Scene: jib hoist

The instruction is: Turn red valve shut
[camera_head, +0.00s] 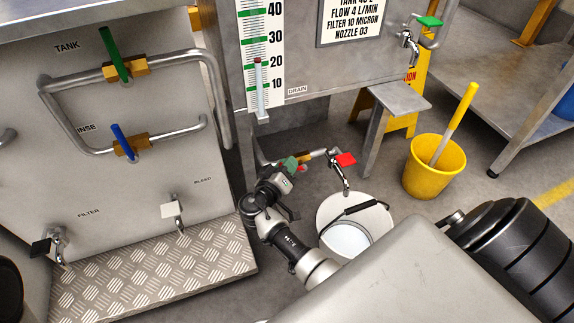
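The red valve handle (345,160) sits at the end of a low drain pipe with a brass fitting (318,154), below the tank. Its metal spout (341,180) points down over a white bucket (382,214) with a dark handle and pale liquid inside.
A tank gauge (260,60) hangs above the pipe. A metal stand (385,110) and yellow bucket (434,168) stand right. The left panel has green (113,40) and blue (123,141) valve handles, with black and white taps below. A checkered step (150,280) lies left.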

